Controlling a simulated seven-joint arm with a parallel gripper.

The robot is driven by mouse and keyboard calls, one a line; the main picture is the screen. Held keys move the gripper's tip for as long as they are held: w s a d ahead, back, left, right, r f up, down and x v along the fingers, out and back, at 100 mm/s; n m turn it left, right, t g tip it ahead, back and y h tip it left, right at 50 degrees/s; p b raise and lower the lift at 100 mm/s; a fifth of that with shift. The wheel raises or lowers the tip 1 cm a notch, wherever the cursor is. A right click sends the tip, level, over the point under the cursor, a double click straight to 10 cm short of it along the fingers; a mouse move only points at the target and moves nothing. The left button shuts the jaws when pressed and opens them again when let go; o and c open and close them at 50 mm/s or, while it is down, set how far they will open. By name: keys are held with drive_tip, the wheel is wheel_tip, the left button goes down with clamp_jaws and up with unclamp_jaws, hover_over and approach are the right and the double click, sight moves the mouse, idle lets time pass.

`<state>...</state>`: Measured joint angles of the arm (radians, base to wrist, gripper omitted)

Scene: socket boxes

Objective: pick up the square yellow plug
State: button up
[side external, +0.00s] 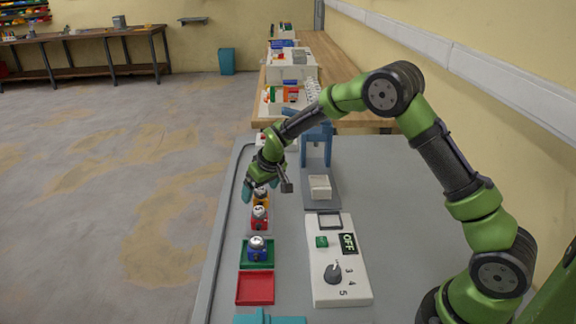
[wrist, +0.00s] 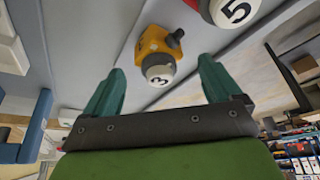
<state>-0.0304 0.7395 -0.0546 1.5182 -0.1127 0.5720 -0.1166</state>
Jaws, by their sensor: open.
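The yellow plug (wrist: 153,42) shows in the wrist view as a yellow block with a white ball marked 3 and a dark side knob. It lies beyond my gripper (wrist: 162,76), in line with the gap between the teal fingers. My gripper is open, with nothing between its fingers. In the side external view, the yellow plug (side external: 261,203) is near the table's left edge, partly hidden by my gripper (side external: 251,191), which is above and beside it. Whether they touch cannot be told.
A red plug (side external: 260,222) stands close in front of the yellow one, with a blue plug (side external: 257,255) on a green pad nearer. A white panel (side external: 339,265) with a dial and a blue frame (side external: 316,146) stand to the right.

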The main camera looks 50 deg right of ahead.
drive_tip(key=shift+x, duration=1.25)
drive_tip(key=c, duration=1.2)
drive_tip(key=shift+o, duration=0.2)
